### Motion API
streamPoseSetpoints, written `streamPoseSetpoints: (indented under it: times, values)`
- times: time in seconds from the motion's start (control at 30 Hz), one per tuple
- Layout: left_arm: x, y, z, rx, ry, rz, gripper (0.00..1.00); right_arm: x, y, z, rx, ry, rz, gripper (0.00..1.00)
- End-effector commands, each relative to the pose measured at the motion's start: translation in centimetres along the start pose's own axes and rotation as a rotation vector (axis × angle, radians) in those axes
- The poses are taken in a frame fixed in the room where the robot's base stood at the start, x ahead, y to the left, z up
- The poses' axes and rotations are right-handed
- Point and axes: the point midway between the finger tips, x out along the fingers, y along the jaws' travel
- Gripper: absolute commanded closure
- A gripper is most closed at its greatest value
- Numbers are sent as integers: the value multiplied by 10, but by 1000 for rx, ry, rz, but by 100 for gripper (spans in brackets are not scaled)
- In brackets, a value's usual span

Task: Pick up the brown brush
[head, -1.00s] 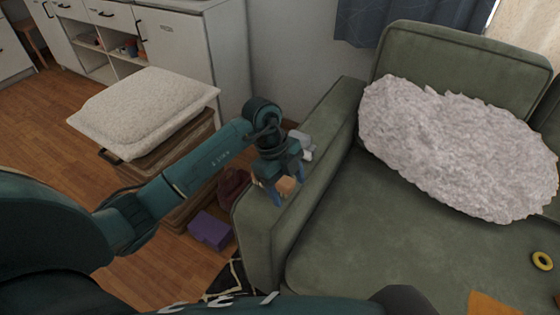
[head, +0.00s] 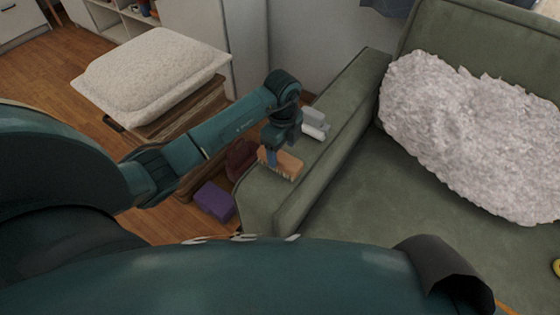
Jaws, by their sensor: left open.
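The brown brush (head: 286,166) lies on the sofa's left armrest (head: 318,155), its bristles showing along the near side. My left gripper (head: 277,153) is open and points down at the brush, over its far edge. One blue finger shows by the left part of the brush. The gripper body hides the other finger, and I cannot tell whether the fingers touch the brush. My right gripper is not in view.
A white-grey object (head: 314,123) lies on the armrest just behind the gripper. A fluffy pillow (head: 465,130) rests on the green sofa. A purple box (head: 214,201) and a dark red item (head: 241,160) are on the floor beside the armrest. A cushioned stool (head: 150,75) stands left.

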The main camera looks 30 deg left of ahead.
Motion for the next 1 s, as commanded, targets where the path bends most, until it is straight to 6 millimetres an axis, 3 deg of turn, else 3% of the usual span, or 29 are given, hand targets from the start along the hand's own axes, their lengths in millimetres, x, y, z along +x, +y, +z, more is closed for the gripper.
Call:
streamPoseSetpoints:
  times: [0.3, 0.63, 1.0]
  values:
    - [45, 5, 3, -1, 2, 3, 34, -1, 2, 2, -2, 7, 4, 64]
    - [50, 5, 3, 1, 1, 2, 34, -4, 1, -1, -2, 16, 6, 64]
    - [50, 5, 3, 0, 1, 2, 65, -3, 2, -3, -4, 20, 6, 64]
